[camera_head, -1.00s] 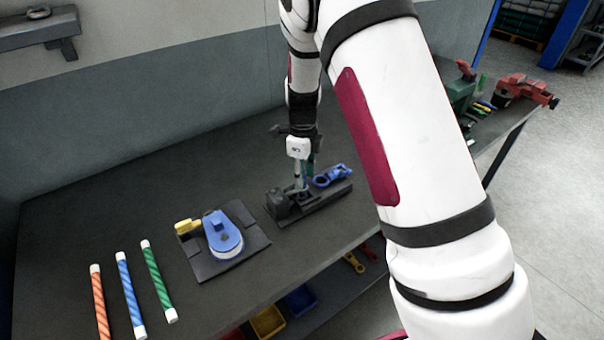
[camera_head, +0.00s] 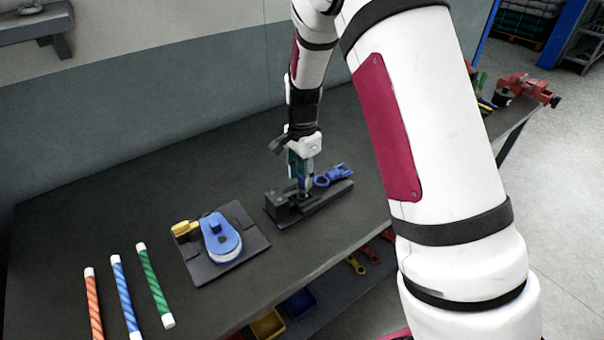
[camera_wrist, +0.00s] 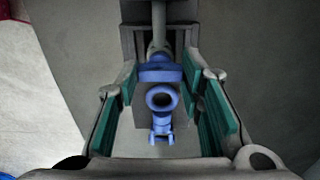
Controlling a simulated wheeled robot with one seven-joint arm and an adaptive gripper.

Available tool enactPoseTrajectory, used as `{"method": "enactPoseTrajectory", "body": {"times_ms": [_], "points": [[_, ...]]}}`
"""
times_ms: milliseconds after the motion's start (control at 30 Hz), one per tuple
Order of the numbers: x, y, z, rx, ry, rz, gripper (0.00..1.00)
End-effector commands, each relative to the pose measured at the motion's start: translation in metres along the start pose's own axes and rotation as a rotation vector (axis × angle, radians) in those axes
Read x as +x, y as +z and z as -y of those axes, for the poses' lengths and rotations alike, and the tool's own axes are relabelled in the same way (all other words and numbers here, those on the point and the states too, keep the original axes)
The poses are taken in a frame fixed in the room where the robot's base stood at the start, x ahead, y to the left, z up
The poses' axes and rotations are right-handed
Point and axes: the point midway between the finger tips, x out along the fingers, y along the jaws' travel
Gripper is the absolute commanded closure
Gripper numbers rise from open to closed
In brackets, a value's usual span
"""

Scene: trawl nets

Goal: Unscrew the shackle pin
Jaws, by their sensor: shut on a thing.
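The blue shackle (camera_head: 335,175) lies on a black fixture (camera_head: 283,213) on the bench, its round eye toward the right. My gripper (camera_head: 303,186) points down at the fixture, just left of that eye. In the wrist view its green-padded fingers (camera_wrist: 162,75) stand on either side of a blue piece (camera_wrist: 160,73), which seems to be the shackle pin's head, and are shut on it. The blue eye (camera_wrist: 162,98) and a smaller blue part below it show between the fingers. The pin's shank and thread cannot be made out.
Left of the fixture, a blue and white device with a yellow block sits on a dark plate (camera_head: 252,256). Orange, blue and green striped rods (camera_head: 155,286) lie farther left. A red vise (camera_head: 528,88) stands at the far right. The bench behind the plate is clear.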

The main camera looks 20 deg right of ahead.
Motion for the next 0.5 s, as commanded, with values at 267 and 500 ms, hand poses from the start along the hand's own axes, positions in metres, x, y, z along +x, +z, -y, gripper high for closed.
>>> {"method": "enactPoseTrajectory", "body": {"times_ms": [267,500], "points": [[0.0023,-0.0005,-0.0007,-0.262,0.003,0.001,0.93],[0.0030,-0.0007,-0.0012,-0.489,0.004,0.002,0.93]]}}
